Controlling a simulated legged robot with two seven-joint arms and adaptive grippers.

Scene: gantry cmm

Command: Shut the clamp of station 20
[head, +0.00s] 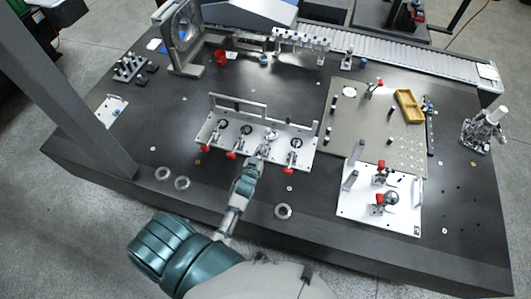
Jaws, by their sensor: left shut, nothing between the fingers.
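A white fixture plate (308,150) in the middle of the table carries a row of toggle clamps. Red-handled clamps show at its left (215,138), left of centre (233,154) and right (291,170). My left gripper (262,154) is shut and empty, with its tips over the front of the plate, close to the clamp (270,135) between the second and the right one. Whether it touches that clamp I cannot tell, and my gripper partly hides it. Station numbers are too small to read, so I cannot tell which clamp is station 20. My right gripper is out of view.
A raised bar (238,99) runs behind the clamps. A grey hole plate (345,120) with a yellow tray (408,106) and a white plate (350,210) with red clamps stand right. A column (50,75) rises left.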

